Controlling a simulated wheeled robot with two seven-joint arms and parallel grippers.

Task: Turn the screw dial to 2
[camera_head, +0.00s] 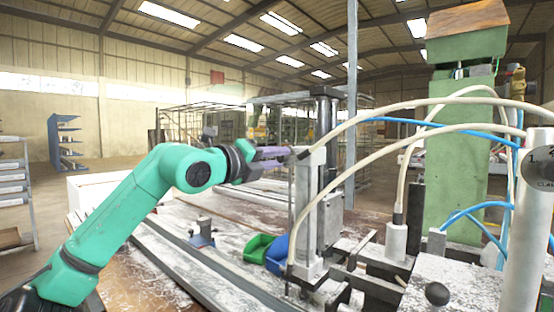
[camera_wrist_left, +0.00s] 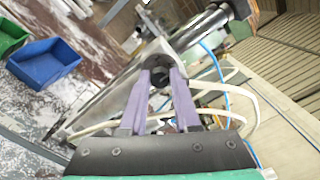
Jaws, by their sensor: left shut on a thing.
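My left gripper (camera_head: 290,152) reaches in from the left with purple-grey fingers, at the upper left side of the upright metal clamp unit (camera_head: 309,200). In the left wrist view the two fingers (camera_wrist_left: 161,76) close on a small dark knob (camera_wrist_left: 158,75) at the end of the metal column; it looks like the screw dial, and its markings cannot be read. A grey disc (camera_head: 541,160) with "1", "2" and cut-off lettering shows at the right edge of the head view, apart from the gripper. My right gripper is not in view.
White hoses (camera_head: 345,118) and blue hoses (camera_head: 480,215) arch around the clamp unit. A green bin (camera_head: 258,246) and a blue bin (camera_head: 277,256) stand on the bench left of it. A green machine column (camera_head: 458,150) stands at right.

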